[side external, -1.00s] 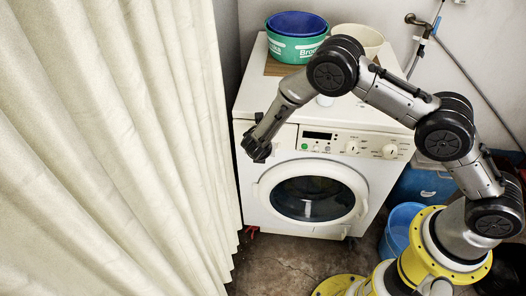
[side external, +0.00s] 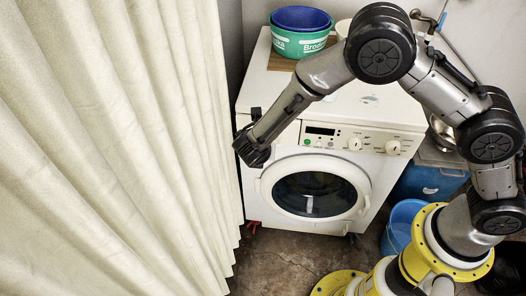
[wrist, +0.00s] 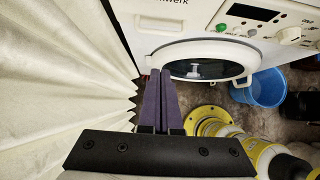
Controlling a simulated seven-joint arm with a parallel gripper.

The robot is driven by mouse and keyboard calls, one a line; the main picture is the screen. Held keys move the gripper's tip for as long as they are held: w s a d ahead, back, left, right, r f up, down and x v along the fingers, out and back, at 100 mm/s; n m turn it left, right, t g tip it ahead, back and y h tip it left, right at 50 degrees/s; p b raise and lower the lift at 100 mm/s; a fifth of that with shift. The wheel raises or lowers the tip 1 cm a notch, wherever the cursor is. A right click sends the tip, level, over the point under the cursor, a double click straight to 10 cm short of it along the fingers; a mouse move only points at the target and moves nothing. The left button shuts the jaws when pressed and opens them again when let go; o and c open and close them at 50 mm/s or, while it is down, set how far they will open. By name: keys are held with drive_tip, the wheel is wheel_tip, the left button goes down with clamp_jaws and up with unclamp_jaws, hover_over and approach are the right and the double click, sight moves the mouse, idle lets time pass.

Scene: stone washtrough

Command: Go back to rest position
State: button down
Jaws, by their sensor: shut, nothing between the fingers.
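My gripper (side external: 252,152) hangs in front of the left side of a white washing machine (side external: 262,100), pointing down and left. In the wrist view my gripper's fingers (wrist: 161,78) lie side by side, shut, with nothing seen between them. Behind them in that view are the machine's front (wrist: 170,18) and its round door (wrist: 220,56), which looks closed. The door also shows in the side view (side external: 312,192). No object is held.
A cream curtain (side external: 110,150) hangs close to the left of my gripper. Blue and green tubs (side external: 298,42) stand on a board on the machine. A blue bucket (side external: 398,228) stands on the floor (side external: 290,262) at right. Bare floor lies before the machine.

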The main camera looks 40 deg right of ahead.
drive_tip(key=w+d+r+m, duration=0.1)
drive_tip(key=d+r+m, duration=0.1)
drive_tip(key=d+r, duration=0.35)
drive_tip(key=w+d+r+m, duration=0.1)
drive_tip(key=d+r+m, duration=0.15)
drive_tip(key=r, duration=0.65)
drive_tip(key=s+d+r+m, duration=0.55)
drive_tip(key=d+r, duration=0.25)
drive_tip(key=r, duration=0.2)
drive_tip(key=s+d+r+m+y, duration=0.1)
drive_tip(key=s+d+r+m, duration=0.25)
drive_tip(key=s, duration=0.35)
drive_tip(key=s+d+r+m+y, duration=0.1)
drive_tip(key=s+d+r+m, duration=0.1)
drive_tip(key=s+m, duration=0.45)
drive_tip(key=s+a+f+m+y, duration=0.1)
drive_tip(key=s+a+f+m, duration=0.1)
drive_tip(key=s, duration=0.4)
drive_tip(key=s+a+f+m+y, duration=0.2)
drive_tip(key=s+a+f+m, duration=0.1)
drive_tip(key=s+m, duration=0.2)
drive_tip(key=shift+s, duration=0.7)
